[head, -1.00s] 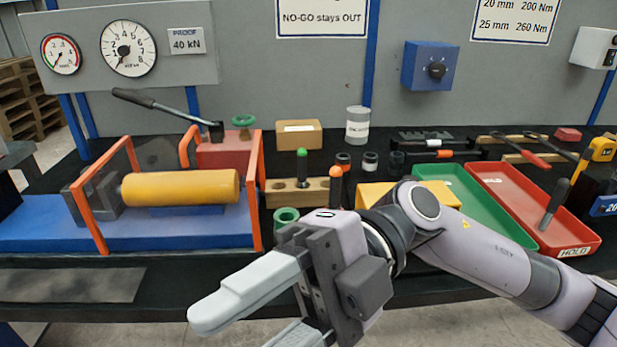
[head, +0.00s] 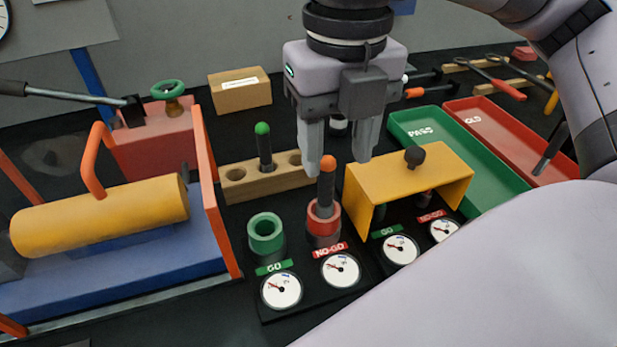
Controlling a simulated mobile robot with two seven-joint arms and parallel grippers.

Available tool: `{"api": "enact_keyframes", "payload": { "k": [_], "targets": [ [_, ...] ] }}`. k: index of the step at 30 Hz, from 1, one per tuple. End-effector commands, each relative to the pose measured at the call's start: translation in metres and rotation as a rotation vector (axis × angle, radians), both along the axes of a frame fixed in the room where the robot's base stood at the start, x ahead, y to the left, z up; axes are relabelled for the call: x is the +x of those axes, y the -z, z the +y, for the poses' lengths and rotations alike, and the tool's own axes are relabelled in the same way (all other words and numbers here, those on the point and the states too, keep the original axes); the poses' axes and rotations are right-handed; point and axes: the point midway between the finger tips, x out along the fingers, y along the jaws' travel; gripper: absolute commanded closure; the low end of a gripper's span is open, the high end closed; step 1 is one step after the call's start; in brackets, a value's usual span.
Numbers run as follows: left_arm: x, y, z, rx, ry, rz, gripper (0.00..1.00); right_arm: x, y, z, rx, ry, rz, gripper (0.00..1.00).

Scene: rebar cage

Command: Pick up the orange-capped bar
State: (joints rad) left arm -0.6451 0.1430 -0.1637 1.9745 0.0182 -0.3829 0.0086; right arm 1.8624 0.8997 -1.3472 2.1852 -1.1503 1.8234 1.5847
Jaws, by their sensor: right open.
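The orange-capped bar (head: 326,188) is a dark upright rod with an orange top. It stands in the red ring (head: 323,219) behind the NO-GO label. My right gripper (head: 338,162) points down with its two fingers apart and empty. In the picture the orange cap shows between the fingertips, close to the left one. I cannot tell whether the fingers are level with the cap in depth. A green-capped bar (head: 264,147) stands in the wooden block (head: 238,186) to the left. My left gripper is not in view.
A yellow cover (head: 410,179) stands close on the right, a green ring (head: 266,234) on the left. Several dials sit in front. The orange-framed press with a yellow cylinder (head: 100,215) is left; green (head: 483,188) and red trays (head: 500,137) are right.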

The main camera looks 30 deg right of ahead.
Motion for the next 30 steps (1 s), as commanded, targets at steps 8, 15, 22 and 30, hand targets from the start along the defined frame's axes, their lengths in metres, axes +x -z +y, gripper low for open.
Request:
{"api": "enact_keyframes", "payload": {
  "k": [8,15,22,30],
  "targets": [
    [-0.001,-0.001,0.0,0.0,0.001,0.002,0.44,0.004,0.027,0.0,-0.003,0.002,0.002,0.49],
    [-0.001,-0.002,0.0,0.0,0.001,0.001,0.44,0.012,0.06,0.002,-0.002,0.001,0.003,0.49],
    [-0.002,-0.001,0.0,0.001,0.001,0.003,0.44,0.013,0.07,0.003,0.0,0.0,-0.001,0.49],
    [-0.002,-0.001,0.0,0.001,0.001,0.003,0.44,0.013,0.07,0.003,0.0,0.0,0.0,0.98]
  ]
}}
